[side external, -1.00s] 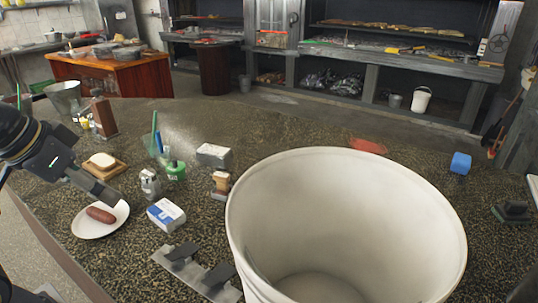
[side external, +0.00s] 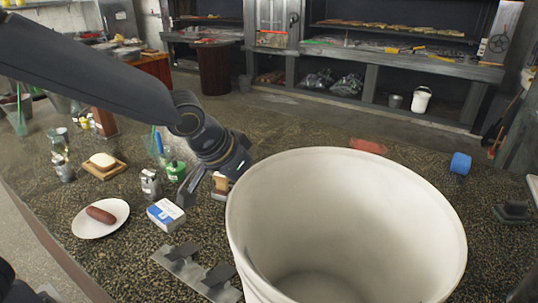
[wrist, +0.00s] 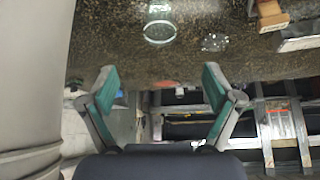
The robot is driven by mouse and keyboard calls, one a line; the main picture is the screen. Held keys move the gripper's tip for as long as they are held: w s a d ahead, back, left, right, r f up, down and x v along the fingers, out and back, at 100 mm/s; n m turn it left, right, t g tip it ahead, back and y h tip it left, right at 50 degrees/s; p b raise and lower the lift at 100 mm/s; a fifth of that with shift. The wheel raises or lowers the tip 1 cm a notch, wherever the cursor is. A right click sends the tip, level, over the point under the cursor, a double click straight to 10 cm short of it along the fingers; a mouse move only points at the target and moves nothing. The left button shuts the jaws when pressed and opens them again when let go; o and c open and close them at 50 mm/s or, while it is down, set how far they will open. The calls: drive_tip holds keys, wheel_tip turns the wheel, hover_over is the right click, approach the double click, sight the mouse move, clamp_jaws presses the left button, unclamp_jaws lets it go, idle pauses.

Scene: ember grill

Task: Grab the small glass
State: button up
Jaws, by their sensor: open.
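A clear small glass (wrist: 159,25) is on the speckled counter in the wrist view, near the top middle. It is apart from my gripper (wrist: 160,88), whose two fingers are spread wide with nothing between them. In the side external view my gripper (side external: 206,184) is low over the counter, just left of the big white bucket.
The big white bucket (side external: 345,215) is close to my gripper and fills the left of the wrist view. A wooden-handled item (side external: 221,184), a blue-white box (side external: 166,213), a green container (side external: 176,170) and a sausage plate (side external: 100,228) are nearby. Another clear item (wrist: 214,42) lies beside the glass.

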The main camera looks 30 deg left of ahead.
drive_tip(key=shift+w+r+x, duration=0.1)
drive_tip(key=shift+x, duration=2.45)
drive_tip(key=shift+w+r+x, duration=0.1)
drive_tip(key=shift+w+x, duration=0.05)
drive_tip(key=shift+x, duration=2.4)
drive_tip(key=shift+w+r+x, duration=0.1)
drive_tip(key=shift+x, duration=2.45)
drive_tip(key=shift+d, duration=0.15)
drive_tip(key=c, duration=1.2)
drive_tip(key=shift+c, duration=0.6)
drive_tip(key=shift+r, duration=0.1)
